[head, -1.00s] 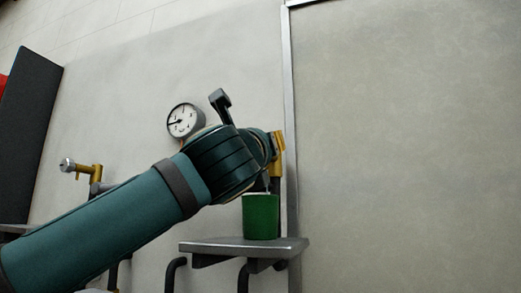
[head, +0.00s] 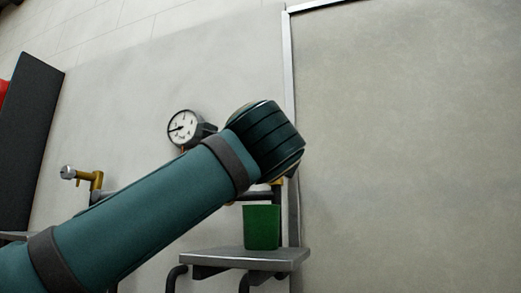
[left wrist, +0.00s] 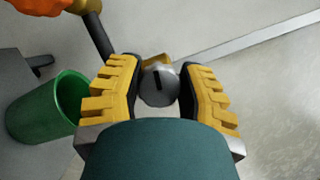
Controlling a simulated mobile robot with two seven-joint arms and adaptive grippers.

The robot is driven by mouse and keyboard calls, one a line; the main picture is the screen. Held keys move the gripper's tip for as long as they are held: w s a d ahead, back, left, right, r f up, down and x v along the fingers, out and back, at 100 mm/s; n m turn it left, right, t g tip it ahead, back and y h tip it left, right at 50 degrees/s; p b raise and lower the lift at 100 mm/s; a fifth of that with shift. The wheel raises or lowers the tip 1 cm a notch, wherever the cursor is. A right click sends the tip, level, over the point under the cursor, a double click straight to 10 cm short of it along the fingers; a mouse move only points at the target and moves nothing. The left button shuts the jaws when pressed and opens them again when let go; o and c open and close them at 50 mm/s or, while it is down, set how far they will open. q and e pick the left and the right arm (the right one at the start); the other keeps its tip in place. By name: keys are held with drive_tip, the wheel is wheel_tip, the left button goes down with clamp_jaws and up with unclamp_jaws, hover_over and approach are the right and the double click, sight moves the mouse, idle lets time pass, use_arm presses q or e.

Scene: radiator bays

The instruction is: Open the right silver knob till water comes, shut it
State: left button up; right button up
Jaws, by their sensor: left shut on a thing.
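The right silver knob (left wrist: 159,86), with a dark slot on its face, sits between the yellow fingers of my left gripper (left wrist: 160,78) in the left wrist view. The gripper is shut on it. In the head view my wrist hides the knob and most of its tap. A green cup (head: 262,228) stands upright on a grey shelf (head: 245,257) below my wrist. The cup also shows at the left of the left wrist view (left wrist: 45,110). I cannot make out any water. My right gripper is not in view.
A round pressure gauge (head: 184,129) is on the wall left of my wrist. Another silver knob (head: 67,172) on a brass tap is farther left. A dark panel (head: 30,140) stands at the left. A metal strip (head: 289,55) edges the plain panel at right.

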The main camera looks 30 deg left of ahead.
use_arm(q)
drive_tip(key=shift+r+n+g, duration=0.1)
drive_tip(key=shift+n+g, duration=0.3)
drive_tip(key=shift+n, duration=0.3)
drive_tip(key=shift+n+p, duration=0.3)
drive_tip(key=shift+p, duration=0.05)
drive_tip(key=o, duration=1.1)
drive_tip(key=shift+a, duration=0.1)
drive_tip(key=v, duration=1.2)
